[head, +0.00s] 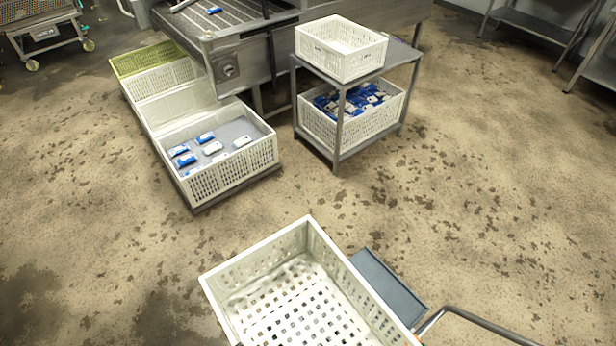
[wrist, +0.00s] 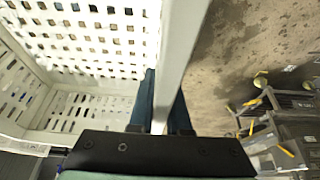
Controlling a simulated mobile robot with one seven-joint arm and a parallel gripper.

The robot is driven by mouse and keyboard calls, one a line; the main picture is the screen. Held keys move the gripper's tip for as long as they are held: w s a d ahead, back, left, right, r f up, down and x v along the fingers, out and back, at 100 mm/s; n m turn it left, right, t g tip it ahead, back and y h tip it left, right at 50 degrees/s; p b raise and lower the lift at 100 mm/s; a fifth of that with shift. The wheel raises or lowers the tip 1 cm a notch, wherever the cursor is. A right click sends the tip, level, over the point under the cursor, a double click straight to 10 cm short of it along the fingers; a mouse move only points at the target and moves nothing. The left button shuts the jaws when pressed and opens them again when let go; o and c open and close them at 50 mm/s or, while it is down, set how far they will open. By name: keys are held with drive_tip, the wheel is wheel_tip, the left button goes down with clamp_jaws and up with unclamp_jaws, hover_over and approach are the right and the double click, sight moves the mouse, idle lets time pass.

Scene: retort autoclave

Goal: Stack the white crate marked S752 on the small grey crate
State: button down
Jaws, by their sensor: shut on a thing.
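In the wrist view my gripper (wrist: 165,88) is shut on the upper wall of an empty white perforated crate (wrist: 85,38), with one blue-green finger on each side of the rim. What appears to be the same crate (head: 262,255) shows large at the bottom of the head view, cut off by the lower edge. My gripper is not in the head view. I cannot read the S752 mark on any crate. I cannot make out the small grey crate for certain; whether the held crate is resting on anything is hidden.
A dark grey flat surface (head: 388,284) and a bent metal tube (head: 480,319) lie right of the held crate. A grey stand (head: 338,122) bears two white crates. Open floor (head: 500,190) lies right.

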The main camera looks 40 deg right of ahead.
drive_tip(key=s+d+f+b+x, duration=0.1)
drive_tip(key=s+b+x, duration=0.1)
drive_tip(key=b+x, duration=2.95)
drive_tip(key=s+d+f+b, duration=0.3)
drive_tip(key=d+b, duration=0.1)
drive_tip(key=d, duration=0.2)
drive_tip(key=s+d+f+b, duration=0.2)
drive_tip(key=d+f+b, duration=0.1)
drive_tip(key=d+b, duration=0.15)
wheel_tip(320, 180, down, 10)
drive_tip(key=b, duration=0.5)
drive_tip(key=shift+d+r, duration=0.2)
drive_tip(key=shift+d, duration=0.25)
drive_tip(key=shift+f, duration=0.1)
drive_tip(key=c, duration=0.9)
unclamp_jaws()
drive_tip(key=shift+s+a+f, duration=0.1)
drive_tip(key=shift+f, duration=0.05)
